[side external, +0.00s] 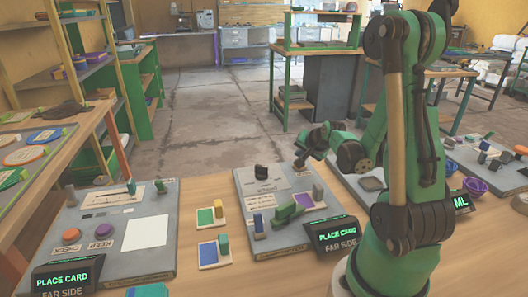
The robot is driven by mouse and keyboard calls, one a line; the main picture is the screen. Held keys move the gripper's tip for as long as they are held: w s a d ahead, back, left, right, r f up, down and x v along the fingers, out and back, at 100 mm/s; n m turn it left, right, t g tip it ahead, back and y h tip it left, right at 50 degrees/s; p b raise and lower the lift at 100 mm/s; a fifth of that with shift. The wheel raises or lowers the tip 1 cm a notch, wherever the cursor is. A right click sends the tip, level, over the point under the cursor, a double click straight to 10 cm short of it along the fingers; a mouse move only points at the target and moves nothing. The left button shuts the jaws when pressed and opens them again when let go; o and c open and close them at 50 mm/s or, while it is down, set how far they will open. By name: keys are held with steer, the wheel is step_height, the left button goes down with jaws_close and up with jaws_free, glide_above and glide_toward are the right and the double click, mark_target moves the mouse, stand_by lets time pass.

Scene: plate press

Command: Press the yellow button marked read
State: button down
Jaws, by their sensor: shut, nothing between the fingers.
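Dark signs line the front.

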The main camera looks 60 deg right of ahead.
steer(key=shift+r, duration=2.45)
steer(key=a+r+n+y, duration=0.2)
steer(key=a+n, duration=0.6)
steer(key=a, duration=0.5)
steer(key=w+a+r+n+y, duration=0.1)
steer(key=a+r+n+y, duration=0.1)
steer(key=a+n, duration=0.6)
steer(key=a+y, duration=0.1)
steer(key=a, duration=0.4)
steer(key=shift+a+n+y, duration=0.35)
steer(key=shift+n+y, duration=0.05)
